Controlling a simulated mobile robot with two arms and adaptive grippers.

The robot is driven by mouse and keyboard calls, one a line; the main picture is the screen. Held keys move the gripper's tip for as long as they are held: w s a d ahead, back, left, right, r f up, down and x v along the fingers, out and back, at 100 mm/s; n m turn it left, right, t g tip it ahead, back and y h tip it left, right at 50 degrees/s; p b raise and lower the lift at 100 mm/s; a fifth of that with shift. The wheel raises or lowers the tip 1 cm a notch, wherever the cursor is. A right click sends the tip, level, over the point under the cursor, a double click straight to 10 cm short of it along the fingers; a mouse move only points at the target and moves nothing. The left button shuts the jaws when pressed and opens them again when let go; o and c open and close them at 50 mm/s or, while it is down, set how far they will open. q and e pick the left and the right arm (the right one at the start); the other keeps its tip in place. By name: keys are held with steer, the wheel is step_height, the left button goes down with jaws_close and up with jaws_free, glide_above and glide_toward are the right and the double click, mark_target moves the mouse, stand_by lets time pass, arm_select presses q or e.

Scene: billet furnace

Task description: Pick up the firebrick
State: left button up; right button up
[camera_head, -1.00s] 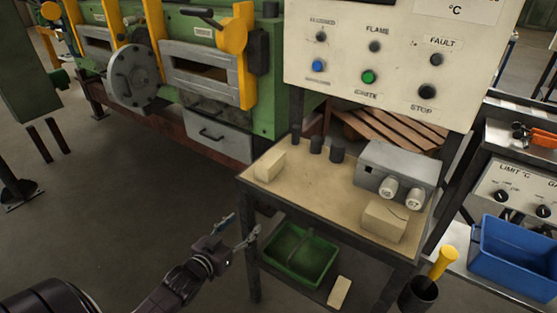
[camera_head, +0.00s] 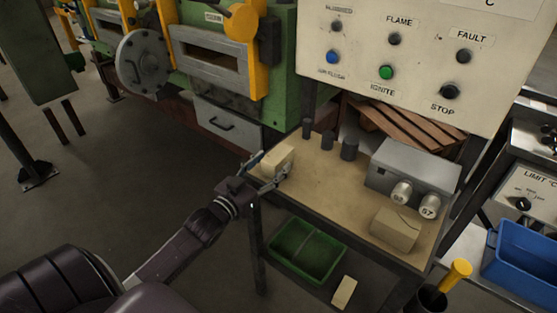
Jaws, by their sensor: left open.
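A pale cream firebrick (camera_head: 281,159) stands at the near left corner of the small table (camera_head: 320,190). My left gripper (camera_head: 268,173) is open at that corner, its fingers pointing toward the brick. One finger is on the brick's left side and the other is in front of its near right side. Whether either finger touches the brick, I cannot tell. A larger pale block (camera_head: 393,230) with a crack lies at the table's right front. Another pale brick (camera_head: 344,292) lies low by the lower shelf. My right gripper is not in view.
A grey box with two round white tags (camera_head: 410,165) and several dark cylinders (camera_head: 327,140) stand on the table. A control panel (camera_head: 400,60) rises behind. A green tray (camera_head: 306,250) sits below. The table's middle is clear.

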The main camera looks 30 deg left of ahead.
mark_target(278, 156)
arm_select(q)
steer(key=w, duration=0.2)
steer(key=shift+w+r, duration=0.1)
steer(key=shift+w, duration=0.8)
steer(key=c, duration=1.4)
steer(key=shift+c, duration=0.6)
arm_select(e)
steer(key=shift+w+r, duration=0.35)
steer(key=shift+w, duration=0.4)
arm_select(q)
steer(key=shift+r, duration=0.1)
